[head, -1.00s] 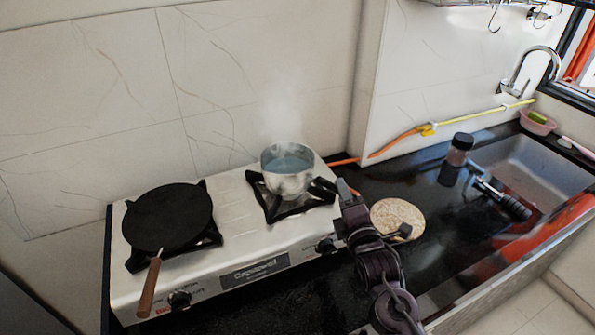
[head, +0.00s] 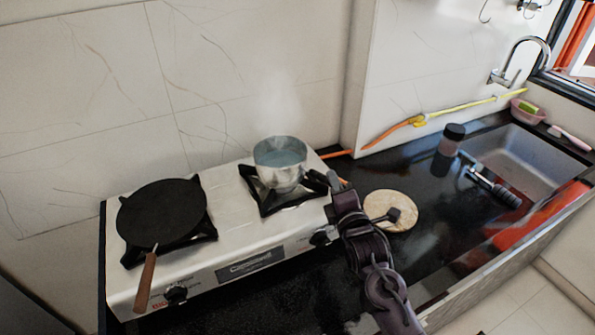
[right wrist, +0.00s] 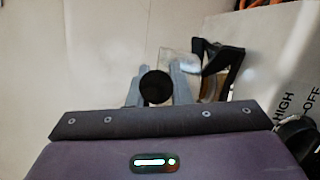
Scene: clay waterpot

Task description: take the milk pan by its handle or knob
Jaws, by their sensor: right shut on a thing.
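The milk pan (head: 280,170) is a small silvery pot with bluish liquid and faint steam. It sits upright on the right burner in the head view. Its dark handle (head: 314,177) points right toward my right gripper (head: 333,182). In the right wrist view the round dark end of the handle (right wrist: 155,87) shows between the grey fingers of the right gripper (right wrist: 157,84). The right gripper is shut on the handle. The pan's body is only partly seen behind the handle there. My left gripper is not in view.
A black flat pan (head: 161,210) with a wooden handle stands on the left burner of the white stove (head: 232,205). A round tan board (head: 390,211) lies right of my right arm. A dark-capped jar (head: 451,138) and the sink (head: 520,165) are farther right. The wall is close behind.

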